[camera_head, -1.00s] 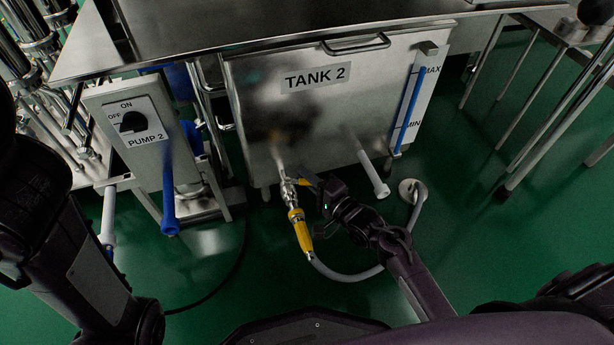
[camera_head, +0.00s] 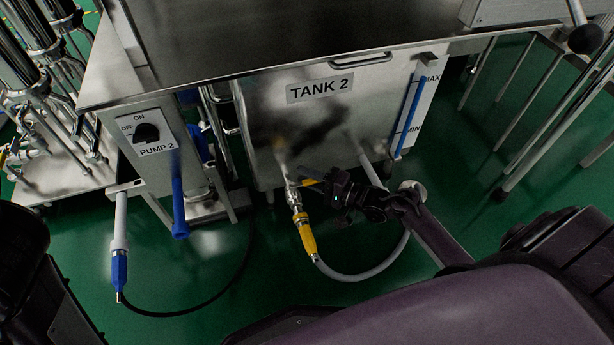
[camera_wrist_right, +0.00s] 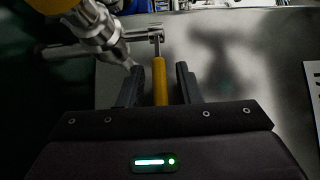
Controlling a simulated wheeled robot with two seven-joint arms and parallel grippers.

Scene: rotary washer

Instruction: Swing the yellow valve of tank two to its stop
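Tank two (camera_head: 372,107) is a steel box with a "TANK 2" label. At the foot of its front, a metal outlet carries the valve with a yellow lever (camera_head: 312,184). A yellow hose fitting (camera_head: 305,236) hangs below it. My right gripper (camera_head: 328,182) is at the lever, coming from the right. In the right wrist view, the lever (camera_wrist_right: 160,82) lies between the two fingers (camera_wrist_right: 160,88). They are open, with a visible gap on each side of the lever. My left gripper is out of view; only part of that arm shows at lower left.
Pump 2's panel (camera_head: 148,137) with a blue-handled pipe (camera_head: 179,205) stands to the left. A steel-legged frame (camera_head: 530,125) is at right.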

